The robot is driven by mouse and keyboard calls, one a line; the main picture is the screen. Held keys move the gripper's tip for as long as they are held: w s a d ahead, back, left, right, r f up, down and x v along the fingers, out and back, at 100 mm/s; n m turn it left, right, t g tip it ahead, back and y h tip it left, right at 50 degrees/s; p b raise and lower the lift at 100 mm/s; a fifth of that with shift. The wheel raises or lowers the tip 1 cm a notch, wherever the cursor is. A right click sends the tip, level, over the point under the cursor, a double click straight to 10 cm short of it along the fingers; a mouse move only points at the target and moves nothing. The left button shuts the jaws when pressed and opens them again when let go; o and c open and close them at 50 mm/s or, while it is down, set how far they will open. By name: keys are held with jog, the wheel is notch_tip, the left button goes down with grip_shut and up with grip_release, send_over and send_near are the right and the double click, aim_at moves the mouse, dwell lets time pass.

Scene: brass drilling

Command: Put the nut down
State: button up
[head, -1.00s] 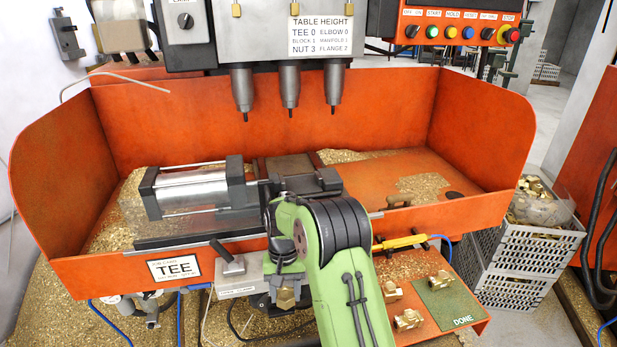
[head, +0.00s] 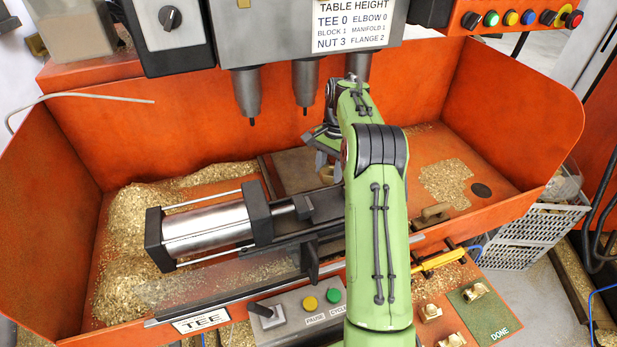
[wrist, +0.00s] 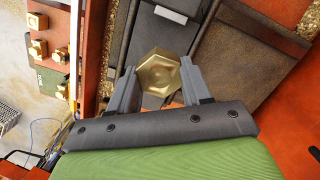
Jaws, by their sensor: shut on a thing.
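The brass hex nut (wrist: 163,72) sits between the two fingers of my gripper (wrist: 158,84), which is shut on it, in the wrist view. In the head view, my gripper (head: 328,164) is over the machine's orange tray, behind the vise and below the drill spindles. Only a little of the nut (head: 327,174) shows there, and my arm hides part of the area. In the wrist view, the nut is in front of dark grey plates (wrist: 168,35). I cannot tell whether it touches them.
The vise with its silver cylinder (head: 207,228) lies left of my arm. Spindles (head: 305,85) hang close behind. A green DONE mat (head: 486,318) with a brass fitting is on the front shelf at right, beside other fittings (head: 430,311). Brass chips (head: 125,225) cover the tray's left.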

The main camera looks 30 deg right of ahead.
aim_at(327, 205)
jog(key=shift+d, duration=0.1)
jog(key=f, duration=0.9)
jog(key=shift+s+f, duration=0.2)
jog(key=shift+f, duration=0.05)
jog(key=shift+s+r, duration=0.1)
jog(key=shift+s, duration=0.05)
jog(key=o, duration=1.4)
jog(key=shift+f, duration=0.25)
jog(key=shift+r, duration=0.1)
